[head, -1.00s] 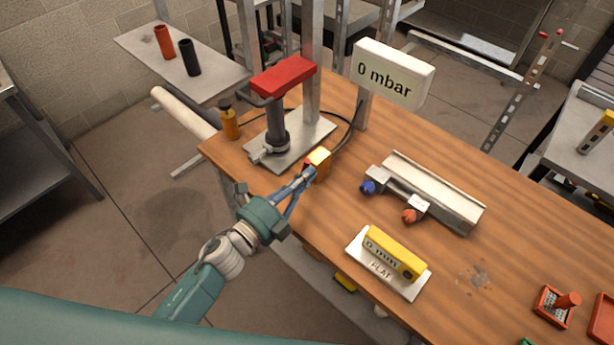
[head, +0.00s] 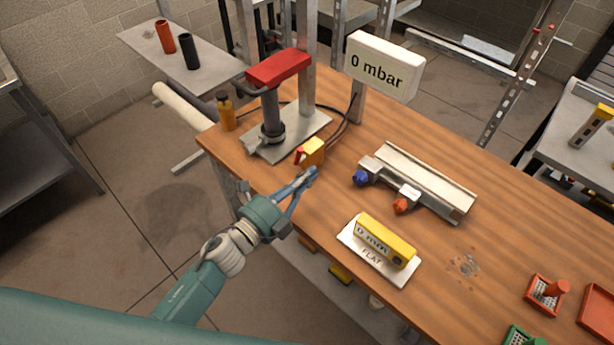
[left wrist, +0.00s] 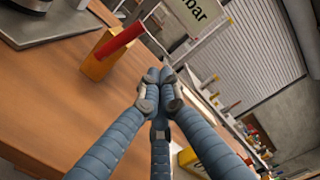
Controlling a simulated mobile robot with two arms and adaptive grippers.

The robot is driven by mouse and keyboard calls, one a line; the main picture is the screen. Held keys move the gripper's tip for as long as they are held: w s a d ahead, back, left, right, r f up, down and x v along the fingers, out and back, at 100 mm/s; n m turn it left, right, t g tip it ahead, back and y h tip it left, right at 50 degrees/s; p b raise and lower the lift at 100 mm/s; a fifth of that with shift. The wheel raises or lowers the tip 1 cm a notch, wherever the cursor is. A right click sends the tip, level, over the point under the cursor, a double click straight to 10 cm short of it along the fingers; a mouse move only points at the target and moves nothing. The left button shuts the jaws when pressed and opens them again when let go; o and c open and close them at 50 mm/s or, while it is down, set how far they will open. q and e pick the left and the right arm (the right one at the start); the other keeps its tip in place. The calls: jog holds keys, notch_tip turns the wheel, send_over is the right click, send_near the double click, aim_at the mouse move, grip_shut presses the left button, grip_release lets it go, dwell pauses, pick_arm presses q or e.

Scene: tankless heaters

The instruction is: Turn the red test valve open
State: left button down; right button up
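A small yellow block with a red lever (head: 301,155) stands near the table's left edge, in front of the hand pump (head: 271,120). The same red lever (left wrist: 119,41) sticks up from the yellow block (left wrist: 96,66) in the left wrist view, at upper left. My left gripper (head: 312,173) is just in front of the block, apart from it. Its blue fingers (left wrist: 161,77) are together at the tips, with nothing seen between them. A display (head: 384,66) behind reads 0 mbar. My right gripper is not in view.
A metal rail with a blue knob (head: 361,178) and an orange-red knob (head: 401,205) lies to the right. A yellow gauge (head: 386,241) reading 0 mm is nearer. An amber bottle (head: 226,112) stands at the back left corner. Red trays are at far right.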

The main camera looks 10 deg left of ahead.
aim_at(298, 157)
pick_arm(q)
jog(key=v, duration=0.2)
jog(key=b+v, duration=0.1)
jog(key=v, duration=0.1)
jog(key=b+v, duration=0.1)
jog(key=v, duration=0.1)
jog(key=shift+a+f, duration=0.3)
jog(key=shift+f, duration=0.1)
pick_arm(e)
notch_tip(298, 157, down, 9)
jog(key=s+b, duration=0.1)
jog(key=b, duration=0.5)
pick_arm(q)
jog(key=w+d+r+m+g+h+p, duration=0.1)
jog(key=w+p, duration=0.3)
jog(key=w, duration=0.4)
jog(key=shift+d+r+m+g+h, duration=0.15)
jog(key=shift+d+m+g+h, duration=0.25)
jog(key=shift+m+g+h, duration=0.3)
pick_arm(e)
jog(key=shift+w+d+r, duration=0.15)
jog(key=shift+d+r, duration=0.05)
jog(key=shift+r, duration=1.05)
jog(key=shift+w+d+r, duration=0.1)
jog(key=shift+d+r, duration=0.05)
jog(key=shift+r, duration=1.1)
